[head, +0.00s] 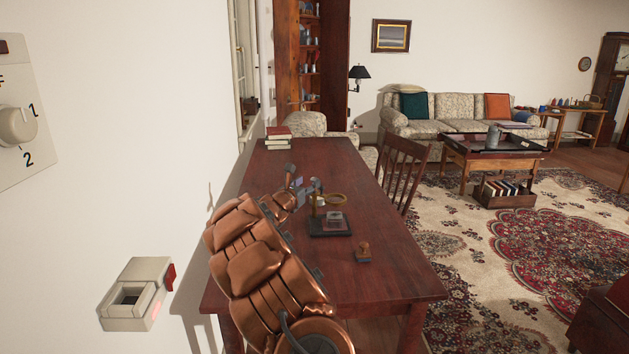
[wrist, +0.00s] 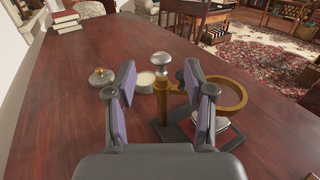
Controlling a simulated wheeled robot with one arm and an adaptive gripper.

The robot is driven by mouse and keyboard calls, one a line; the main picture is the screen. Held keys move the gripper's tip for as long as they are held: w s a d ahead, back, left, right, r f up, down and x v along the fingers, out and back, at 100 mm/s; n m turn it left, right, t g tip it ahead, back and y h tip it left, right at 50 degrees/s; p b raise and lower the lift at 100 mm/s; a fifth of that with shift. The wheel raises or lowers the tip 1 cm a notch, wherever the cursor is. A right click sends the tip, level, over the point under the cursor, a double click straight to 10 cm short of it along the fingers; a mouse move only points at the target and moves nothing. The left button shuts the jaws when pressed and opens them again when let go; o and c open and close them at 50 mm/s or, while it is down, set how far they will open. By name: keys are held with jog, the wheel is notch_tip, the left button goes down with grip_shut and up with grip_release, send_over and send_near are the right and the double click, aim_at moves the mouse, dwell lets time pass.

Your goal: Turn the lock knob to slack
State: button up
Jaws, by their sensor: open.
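A brass stand holds a magnifier ring (wrist: 222,94) on a side arm above a dark base (wrist: 175,133). The stand has an upright brass post (wrist: 161,106). No slack marking is readable on either, and I cannot tell which is the lock knob. My gripper (wrist: 161,80) is open and empty, its fingers on either side of the post in the wrist view.
The stand is on a red-brown table (head: 310,170). A lidded brass pot (wrist: 101,77) and a pale round dish (wrist: 145,80) are near it. A wall dial (head: 17,125) and wall box (head: 132,300) are left.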

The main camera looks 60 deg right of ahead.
aim_at(313, 180)
jog(key=d, duration=0.3)
jog(key=shift+w+d, duration=0.2)
jog(key=shift+w, duration=0.05)
jog(key=shift+w+d+f, duration=0.1)
jog(key=shift+d+f, duration=0.1)
jog(key=shift+d, duration=0.45)
jog(key=shift+w+d+r, duration=0.1)
jog(key=shift+d, duration=0.4)
grip_shut()
